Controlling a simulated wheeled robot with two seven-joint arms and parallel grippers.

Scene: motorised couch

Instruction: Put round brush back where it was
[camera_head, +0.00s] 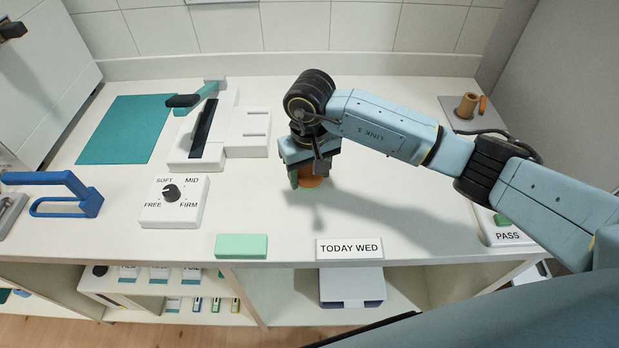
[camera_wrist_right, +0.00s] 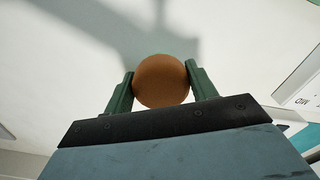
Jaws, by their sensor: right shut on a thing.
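My right gripper (camera_head: 310,178) is over the middle of the white counter, pointing down. Its green fingers are shut on a round orange-brown thing, which I take for the round brush (camera_head: 313,181). In the right wrist view the brush (camera_wrist_right: 160,80) shows as a brown round shape between the two fingertips (camera_wrist_right: 160,85). Its bristles or far end are hidden. It seems to be held above the counter, with a shadow beside it, but I cannot tell the gap.
A grey tray (camera_head: 450,112) at the back right bears a tan cylinder (camera_head: 467,105) and an orange stick (camera_head: 482,104). A dial box (camera_head: 175,215), white device (camera_head: 247,130), teal mat (camera_head: 125,128) and blue-handled tool (camera_head: 85,200) stand left. The counter's middle right is clear.

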